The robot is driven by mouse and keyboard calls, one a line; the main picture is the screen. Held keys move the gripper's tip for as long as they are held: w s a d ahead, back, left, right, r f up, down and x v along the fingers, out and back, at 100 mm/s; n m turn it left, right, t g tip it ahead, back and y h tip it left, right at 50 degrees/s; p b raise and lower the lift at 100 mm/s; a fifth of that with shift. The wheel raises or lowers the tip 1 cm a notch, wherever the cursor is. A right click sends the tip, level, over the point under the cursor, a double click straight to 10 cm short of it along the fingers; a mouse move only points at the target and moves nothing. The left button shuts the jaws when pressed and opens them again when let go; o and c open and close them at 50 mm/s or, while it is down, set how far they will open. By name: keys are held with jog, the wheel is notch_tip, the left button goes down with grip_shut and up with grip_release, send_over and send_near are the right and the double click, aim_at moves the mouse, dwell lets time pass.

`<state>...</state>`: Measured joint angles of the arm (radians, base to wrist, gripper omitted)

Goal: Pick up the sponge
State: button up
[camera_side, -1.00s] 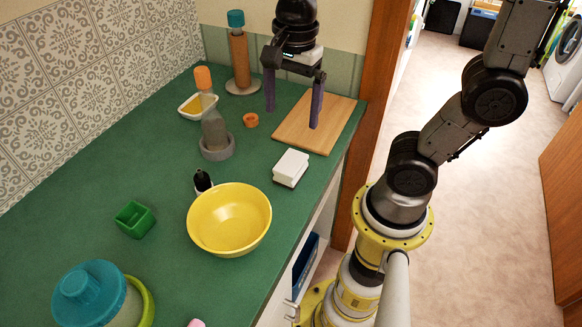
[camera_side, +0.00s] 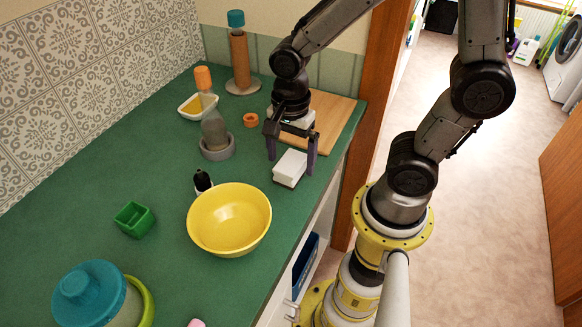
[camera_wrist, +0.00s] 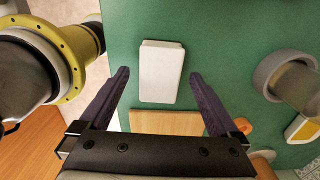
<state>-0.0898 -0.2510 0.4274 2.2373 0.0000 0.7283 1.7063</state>
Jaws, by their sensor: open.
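A white rectangular block (camera_side: 290,169), seemingly the sponge, lies on the green counter near its right edge. It also shows in the wrist view (camera_wrist: 161,72), between and beyond my fingertips. My gripper (camera_side: 291,164) is open and empty, pointing down, with dark purple fingers. In the side view its fingers appear to left and right of the block's far end. In the wrist view the gripper (camera_wrist: 160,75) has a gap on each side of the block. I cannot tell whether the tips have reached the block's height.
A yellow bowl (camera_side: 229,220) and a dark small bottle (camera_side: 203,181) stand nearer the camera. A wooden board (camera_side: 335,108) lies behind the block. A bottle in a grey ring (camera_side: 217,149), an orange ring (camera_side: 251,120) and a white dish with yellow contents (camera_side: 186,111) are left.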

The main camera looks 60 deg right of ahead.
jog(key=shift+f, duration=1.25)
jog(key=c, duration=1.4)
jog(key=shift+r, duration=0.15)
jog(key=shift+r, duration=0.55)
jog(key=s+r, duration=0.4)
jog(key=s+d+r, duration=0.1)
jog(key=s+r, duration=0.2)
jog(key=s, duration=0.2)
jog(key=s+r, duration=0.4)
jog(key=s, duration=0.1)
jog(key=shift+d+r, duration=0.15)
jog(key=shift+r, duration=0.2)
